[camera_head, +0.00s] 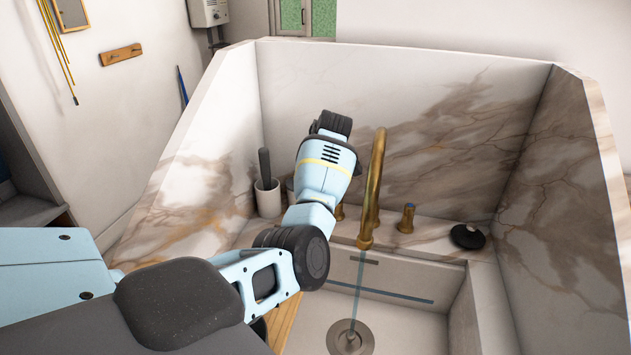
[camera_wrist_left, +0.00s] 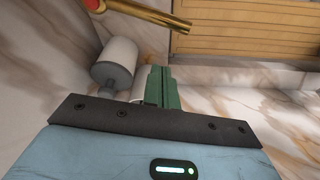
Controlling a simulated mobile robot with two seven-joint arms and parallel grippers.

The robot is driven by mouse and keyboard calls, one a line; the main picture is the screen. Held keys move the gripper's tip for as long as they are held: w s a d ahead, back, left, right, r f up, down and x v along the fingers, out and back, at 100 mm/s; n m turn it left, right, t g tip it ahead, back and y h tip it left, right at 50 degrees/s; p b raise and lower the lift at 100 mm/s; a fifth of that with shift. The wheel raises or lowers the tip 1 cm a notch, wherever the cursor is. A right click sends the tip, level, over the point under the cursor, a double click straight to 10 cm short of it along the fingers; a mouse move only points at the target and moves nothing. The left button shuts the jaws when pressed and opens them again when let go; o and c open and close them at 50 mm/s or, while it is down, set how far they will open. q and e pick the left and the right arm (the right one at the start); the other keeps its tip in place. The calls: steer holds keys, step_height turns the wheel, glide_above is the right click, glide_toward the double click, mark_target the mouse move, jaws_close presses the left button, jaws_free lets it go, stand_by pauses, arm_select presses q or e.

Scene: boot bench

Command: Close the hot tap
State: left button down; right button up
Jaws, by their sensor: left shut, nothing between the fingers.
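The brass spout (camera_head: 375,180) arches over the sink, with a thin stream of water (camera_head: 357,285) falling to the drain. A brass tap handle with a blue mark (camera_head: 407,217) stands right of the spout. Another brass tap (camera_head: 339,212) shows low on the left, mostly hidden by my left arm. In the left wrist view, a brass piece with a red mark (camera_wrist_left: 100,6) is at the top edge, partly cut off. My left gripper (camera_wrist_left: 160,70) appears shut and empty, apart from that piece. In the head view its fingers are hidden. My right gripper is not in view.
A white cup with a dark-handled brush (camera_head: 268,197) stands left of my arm. A black round stopper (camera_head: 468,236) lies on the right ledge. High marble walls (camera_head: 450,120) enclose the back and sides. Slatted wood (camera_wrist_left: 245,30) shows in the wrist view.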

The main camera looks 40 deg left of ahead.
arm_select(q)
steer(key=x, duration=0.5)
steer(key=d, duration=0.2)
steer(key=w+d+r, duration=0.1)
steer(key=d, duration=0.1)
steer(key=shift+r+p, duration=0.15)
steer(key=shift+p, duration=0.15)
steer(key=shift+w, duration=0.1)
